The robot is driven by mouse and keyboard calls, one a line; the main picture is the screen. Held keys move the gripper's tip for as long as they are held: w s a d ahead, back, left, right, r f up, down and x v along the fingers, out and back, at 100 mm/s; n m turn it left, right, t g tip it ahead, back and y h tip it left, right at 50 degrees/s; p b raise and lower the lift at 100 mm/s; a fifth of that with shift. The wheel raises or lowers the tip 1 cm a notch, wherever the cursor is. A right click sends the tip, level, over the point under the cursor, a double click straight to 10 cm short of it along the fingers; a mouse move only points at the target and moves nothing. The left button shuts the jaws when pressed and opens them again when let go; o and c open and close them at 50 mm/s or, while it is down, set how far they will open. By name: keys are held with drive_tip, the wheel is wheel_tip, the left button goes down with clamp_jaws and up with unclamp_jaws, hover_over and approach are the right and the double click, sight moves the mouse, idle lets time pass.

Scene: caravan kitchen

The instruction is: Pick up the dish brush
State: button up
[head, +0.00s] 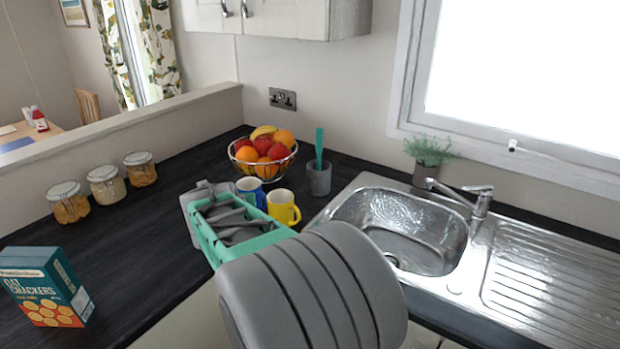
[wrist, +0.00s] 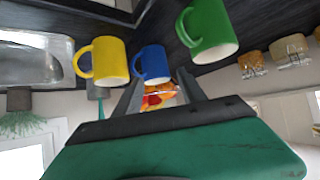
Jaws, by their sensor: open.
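The dish brush (head: 319,145) stands upright in a grey cup (head: 319,180), with its teal handle pointing up, behind the sink's left corner. In the wrist view, which is upside down, the brush handle (wrist: 101,108) and cup (wrist: 97,91) show at the left, partly hidden behind the yellow mug and my gripper. My gripper (head: 210,200) is open over the counter, left of and nearer than the brush. In the wrist view its fingers (wrist: 159,80) have nothing gripped between them; the fruit bowl shows in the gap beyond.
A yellow mug (head: 284,207) and blue mug (head: 250,188) stand between my gripper and the cup. A green mug (wrist: 207,30) is also close. Behind are the fruit bowl (head: 262,157) and, to the right, the sink (head: 400,230). Jars (head: 105,186) and a cracker box (head: 45,288) stand left.

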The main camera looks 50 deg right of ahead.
drive_tip(key=w+d+r+m+h, duration=0.1)
drive_tip(key=d+m+h, duration=0.25)
drive_tip(key=d, duration=0.95)
drive_tip(key=m+g+h, duration=0.1)
drive_tip(key=m+h, duration=0.1)
drive_tip(key=h, duration=0.4)
approach(322, 136)
drive_tip(key=w+d+f, duration=0.2)
drive_tip(key=p+x, duration=0.2)
drive_tip(key=x, duration=0.9)
drive_tip(key=shift+r, duration=0.1)
drive_tip(key=shift+s, duration=0.1)
drive_tip(key=shift+a, duration=0.1)
clamp_jaws()
